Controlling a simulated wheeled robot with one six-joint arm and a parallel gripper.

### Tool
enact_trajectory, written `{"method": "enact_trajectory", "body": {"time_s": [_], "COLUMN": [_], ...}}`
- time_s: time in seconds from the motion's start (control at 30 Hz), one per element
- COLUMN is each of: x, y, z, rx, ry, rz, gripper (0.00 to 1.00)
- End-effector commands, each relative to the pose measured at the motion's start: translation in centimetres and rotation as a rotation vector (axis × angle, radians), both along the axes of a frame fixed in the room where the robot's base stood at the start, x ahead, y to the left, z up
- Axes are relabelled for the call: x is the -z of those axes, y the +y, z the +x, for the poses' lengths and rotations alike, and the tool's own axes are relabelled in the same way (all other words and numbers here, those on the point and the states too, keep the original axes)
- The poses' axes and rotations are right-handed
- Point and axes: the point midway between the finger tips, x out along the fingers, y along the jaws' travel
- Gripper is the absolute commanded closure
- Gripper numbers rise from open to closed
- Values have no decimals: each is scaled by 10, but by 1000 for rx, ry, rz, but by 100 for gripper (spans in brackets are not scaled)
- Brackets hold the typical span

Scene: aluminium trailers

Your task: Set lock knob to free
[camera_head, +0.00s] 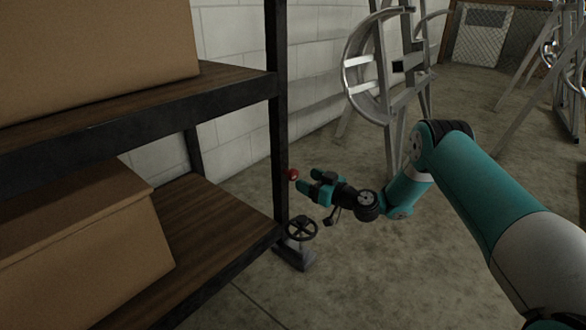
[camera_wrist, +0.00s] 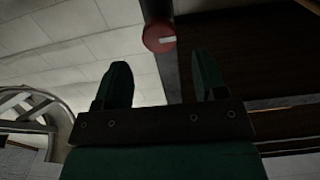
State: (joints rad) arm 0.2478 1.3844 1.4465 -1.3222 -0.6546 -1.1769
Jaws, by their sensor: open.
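The lock knob is a small round red knob (camera_head: 292,174) on the dark post of the shelf. In the wrist view the red knob (camera_wrist: 159,37) shows a short white bar mark on its face, lying nearly level. My gripper (camera_head: 311,186) is open and empty, just to the right of and slightly below the knob in the head view. In the wrist view the two fingers of my gripper (camera_wrist: 163,75) point toward the knob, which lies beyond their tips and roughly between them. I see no contact.
A dark-framed shelf (camera_head: 150,112) with wooden boards holds cardboard boxes (camera_head: 95,50) at the left. A black handwheel (camera_head: 302,228) stands below my gripper near the post's foot. A metal frame with a large ring (camera_head: 372,70) stands behind. Concrete floor is open at the centre.

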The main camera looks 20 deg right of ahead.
Motion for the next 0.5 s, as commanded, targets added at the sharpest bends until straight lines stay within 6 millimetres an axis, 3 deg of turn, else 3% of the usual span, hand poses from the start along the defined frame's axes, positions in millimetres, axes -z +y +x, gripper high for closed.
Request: {"method": "enact_trajectory", "body": {"time_s": [0.2,0.5], "x": [6,3], "y": [27,39], "z": [34,54], "rx": [-3,1], "ry": [-4,1], "rz": [0,1], "gripper": [35,35]}}
